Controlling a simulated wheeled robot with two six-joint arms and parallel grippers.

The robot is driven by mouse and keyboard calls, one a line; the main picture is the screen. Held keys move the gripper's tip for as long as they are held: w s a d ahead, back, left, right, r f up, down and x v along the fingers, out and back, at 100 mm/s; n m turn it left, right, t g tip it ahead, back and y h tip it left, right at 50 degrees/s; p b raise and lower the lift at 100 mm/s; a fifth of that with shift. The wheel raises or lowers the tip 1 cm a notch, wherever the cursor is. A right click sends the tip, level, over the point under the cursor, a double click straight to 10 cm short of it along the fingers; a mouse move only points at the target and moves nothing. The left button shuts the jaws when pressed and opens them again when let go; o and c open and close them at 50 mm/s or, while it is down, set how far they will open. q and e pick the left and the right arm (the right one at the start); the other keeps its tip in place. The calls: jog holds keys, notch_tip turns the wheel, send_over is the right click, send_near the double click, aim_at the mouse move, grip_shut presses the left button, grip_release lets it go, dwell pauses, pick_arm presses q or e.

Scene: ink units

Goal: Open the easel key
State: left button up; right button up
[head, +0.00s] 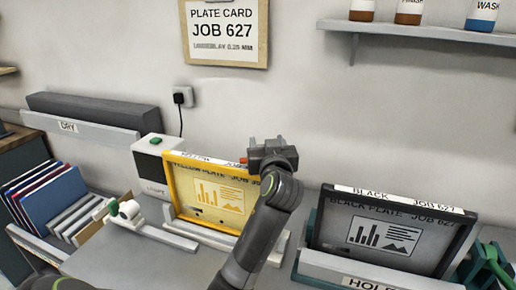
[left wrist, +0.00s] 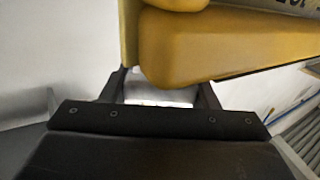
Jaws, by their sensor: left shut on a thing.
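The yellow plate (head: 182,208) stands upright in its yellow frame at mid-bench, in a pale rail (head: 196,237). My left gripper (head: 256,160) is at the top right of this frame and is shut on it; the fingertips are partly hidden. In the left wrist view the yellow frame (left wrist: 200,50) lies close in front of the left gripper (left wrist: 160,92). A white roller-like part with green ends (head: 126,211), possibly the easel key, sits left of the plate, apart from the gripper. My right gripper is not in view.
The black plate (head: 380,238) stands in a holder (head: 345,268) at the right, with a green handle (head: 492,256) beside it. A white box (head: 152,150) with a green button is behind the yellow plate. A rack of several coloured boards (head: 48,195) is at the left.

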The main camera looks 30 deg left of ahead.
pick_arm(q)
jog(key=shift+m+t+h+p, duration=0.7)
jog(key=shift+m+h, duration=0.1)
jog(key=shift+h, duration=0.2)
jog(key=m+t+h+p, duration=0.1)
jog(key=m+h, duration=0.1)
jog(key=shift+w+d+h+p, duration=0.1)
jog(key=shift+h+p, duration=0.25)
jog(key=shift+h, duration=0.05)
jog(key=shift+m+t+h, duration=0.3)
jog(key=shift+t+h, duration=0.1)
jog(key=shift+h, duration=0.1)
jog(key=shift+d+h+p, duration=0.1)
jog(key=shift+h+p, duration=0.2)
jog(key=shift+p, duration=0.1)
jog(key=shift+f+m+h, duration=0.1)
jog(key=shift+m+h, duration=0.3)
jog(key=shift+m, duration=0.1)
jog(key=shift+w+d+t, duration=0.1)
jog(key=shift+t, duration=0.2)
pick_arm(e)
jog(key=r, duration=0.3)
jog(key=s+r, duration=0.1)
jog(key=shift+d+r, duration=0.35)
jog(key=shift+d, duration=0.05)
